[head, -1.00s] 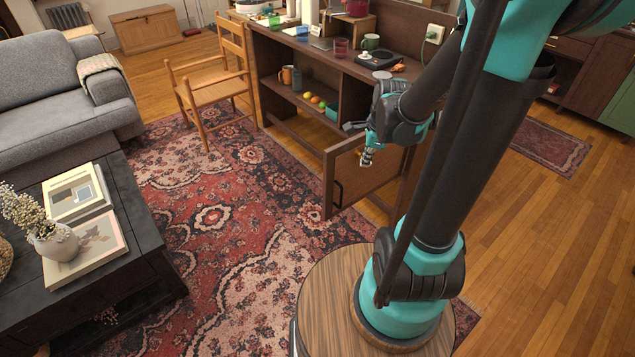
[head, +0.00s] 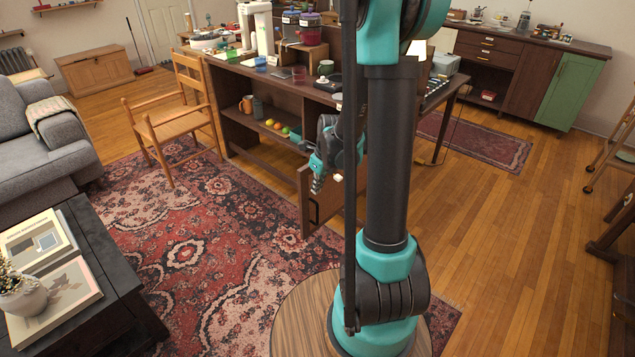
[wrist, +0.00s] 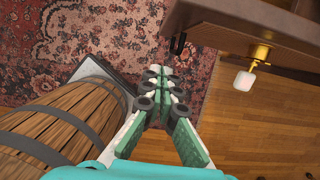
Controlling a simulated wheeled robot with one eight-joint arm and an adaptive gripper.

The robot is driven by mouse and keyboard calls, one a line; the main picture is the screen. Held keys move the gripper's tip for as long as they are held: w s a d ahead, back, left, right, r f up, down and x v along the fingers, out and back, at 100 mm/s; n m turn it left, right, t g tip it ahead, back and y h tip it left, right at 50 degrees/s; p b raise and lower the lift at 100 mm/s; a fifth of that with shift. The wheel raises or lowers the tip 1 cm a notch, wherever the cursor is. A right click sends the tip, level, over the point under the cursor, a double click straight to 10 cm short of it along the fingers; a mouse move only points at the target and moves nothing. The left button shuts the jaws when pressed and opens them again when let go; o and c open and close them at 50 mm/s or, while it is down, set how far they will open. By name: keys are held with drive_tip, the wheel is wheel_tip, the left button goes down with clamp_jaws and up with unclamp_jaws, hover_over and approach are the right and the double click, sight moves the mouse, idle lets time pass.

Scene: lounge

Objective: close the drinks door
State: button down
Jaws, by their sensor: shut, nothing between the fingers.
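The drinks door, a brown wooden panel (head: 307,211) with a black pull handle, stands open, sticking out from the front of the dark wooden counter (head: 222,88). Part of it is hidden behind my arm. My gripper (head: 317,186) is above and in front of the door near its handle end, fingers pointing down. In the wrist view the fingertips (wrist: 165,75) are together and empty, close to the black handle (wrist: 178,43); contact cannot be told. The door (wrist: 235,28) spans the upper right, and a brass fitting with a white end (wrist: 245,80) sticks out from it.
A wooden chair (head: 172,115) stands left of the counter. A dark coffee table (head: 112,285) and a grey sofa (head: 55,140) are at the left. Patterned rug lies before the door; bare floor (head: 520,240) is open at right.

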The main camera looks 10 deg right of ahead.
sight(306, 191)
drive_tip(key=shift+w+a+f, duration=0.5)
drive_tip(key=shift+w+f, duration=0.25)
drive_tip(key=shift+f, duration=0.1)
drive_tip(key=shift+w+a+f, duration=0.45)
drive_tip(key=shift+w+f, duration=0.25)
drive_tip(key=shift+f, duration=0.15)
drive_tip(key=shift+w+a+f, duration=0.5)
drive_tip(key=shift+w+f, duration=0.25)
drive_tip(key=shift+f, duration=0.1)
